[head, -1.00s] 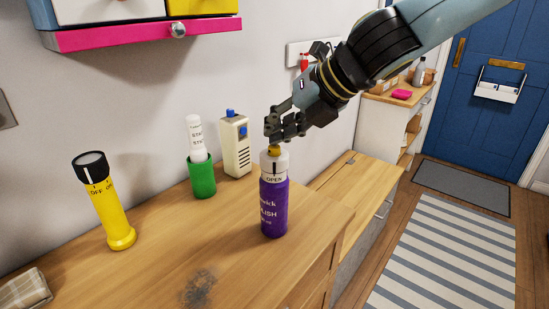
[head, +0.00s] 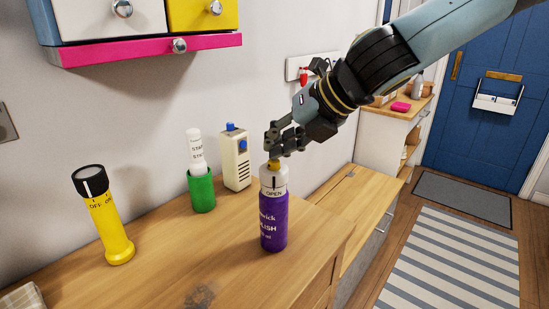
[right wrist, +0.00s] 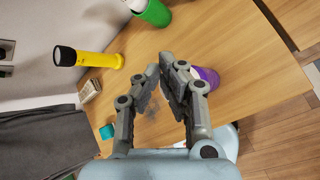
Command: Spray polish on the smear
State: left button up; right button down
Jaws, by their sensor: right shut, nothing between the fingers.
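The purple polish can (head: 273,222) stands upright on the wooden top, with a white collar marked OPEN and a yellow nozzle. It also shows in the right wrist view (right wrist: 211,76), partly hidden behind a finger. The smear (head: 200,296) is a dark patch on the wood, left of the can and near the bottom edge of the head view. My right gripper (head: 270,146) is shut and empty, with its fingertips just above the nozzle; I cannot tell whether they touch it. My left gripper is out of view.
A yellow torch (head: 108,225), a green cup (head: 201,193) holding a white stick, and a cream box with blue buttons (head: 236,160) stand along the wall. A checked cloth (head: 22,297) lies front left. A pink-edged cabinet (head: 140,50) hangs above.

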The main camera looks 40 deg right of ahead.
jog(key=shift+f, duration=0.15)
jog(key=shift+f+b, duration=0.35)
jog(key=shift+b, duration=0.1)
jog(key=shift+r, duration=0.15)
jog(key=shift+r+p, duration=0.3)
jog(key=shift+p, duration=0.15)
notch_tip(320, 180, up, 6)
jog(key=p, duration=0.6)
jog(key=shift+r, duration=0.1)
